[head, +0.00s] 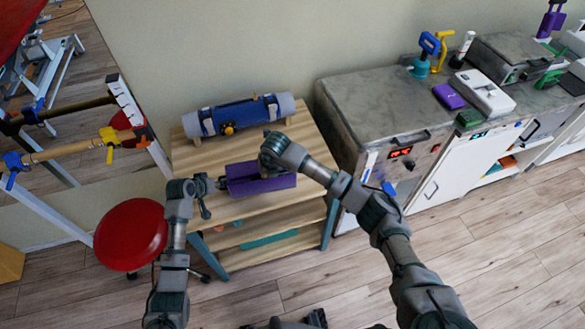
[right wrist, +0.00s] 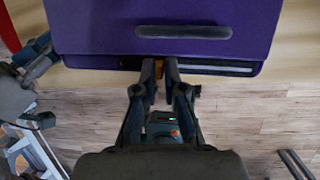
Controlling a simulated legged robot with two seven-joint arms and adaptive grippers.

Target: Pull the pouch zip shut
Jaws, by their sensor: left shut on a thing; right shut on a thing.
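The purple pouch (head: 262,186) lies on the top of the wooden shelf unit. In the right wrist view the pouch (right wrist: 110,28) fills the top, with a dark strip across its face and a dark zip slot (right wrist: 215,67) along its near edge. My left gripper (head: 220,184) is shut on the pouch's left end. My right gripper (head: 270,163) reaches over the pouch; in the right wrist view its fingertips (right wrist: 160,68) are shut on the small yellowish zip pull at the slot. A pale strip shows in the slot to the right of the fingers.
A blue-grey roll (head: 240,115) lies in a cradle behind the pouch. A red round stool (head: 131,234) stands left of the shelf unit (head: 235,209). A grey-topped counter (head: 375,100) with several items stands to the right. Open floor lies in front.

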